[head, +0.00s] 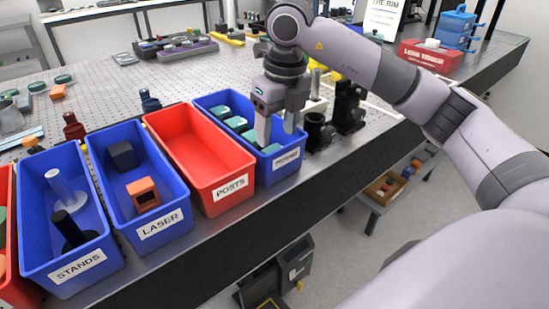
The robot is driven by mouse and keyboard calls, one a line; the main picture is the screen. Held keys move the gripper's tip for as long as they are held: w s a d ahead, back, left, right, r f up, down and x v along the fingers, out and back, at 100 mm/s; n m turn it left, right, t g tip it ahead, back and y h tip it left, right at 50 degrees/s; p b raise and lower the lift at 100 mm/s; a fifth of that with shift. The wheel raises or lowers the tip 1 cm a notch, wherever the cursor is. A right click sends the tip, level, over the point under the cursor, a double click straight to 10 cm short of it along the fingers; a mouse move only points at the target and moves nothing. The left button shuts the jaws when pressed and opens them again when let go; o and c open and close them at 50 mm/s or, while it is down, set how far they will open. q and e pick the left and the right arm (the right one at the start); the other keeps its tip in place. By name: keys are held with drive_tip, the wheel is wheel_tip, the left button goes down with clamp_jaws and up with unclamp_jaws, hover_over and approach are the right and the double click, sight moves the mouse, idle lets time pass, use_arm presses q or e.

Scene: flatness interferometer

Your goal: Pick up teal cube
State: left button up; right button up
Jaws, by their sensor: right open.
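Several teal blocks, cube-like with pale top faces, lie in a row in the rightmost blue bin (206,106). One teal cube (236,123) is in the middle of the row, and another teal block (219,111) is behind it. A further teal block (270,149) is at the front, partly hidden near the fingers. My right gripper (277,131) points down over the right side of this bin with its fingers apart. I see nothing between them. Whether a finger touches a block I cannot tell. My left gripper is not in view.
A red POSTS bin (226,196) stands left of the blue bin and looks empty. Blue LASER (163,228) and STANDS (80,265) bins follow further left. Black mounts (318,132) stand close right of my gripper. The table's front edge runs just before the bins.

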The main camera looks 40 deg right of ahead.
drive_tip(key=shift+s+d+f, duration=0.1)
drive_tip(key=shift+f, duration=0.55)
drive_tip(key=f, duration=0.6)
drive_tip(key=shift+w+p, duration=0.25)
drive_tip(key=shift+p, duration=0.15)
drive_tip(key=shift+r, duration=0.1)
drive_tip(key=c, duration=0.9)
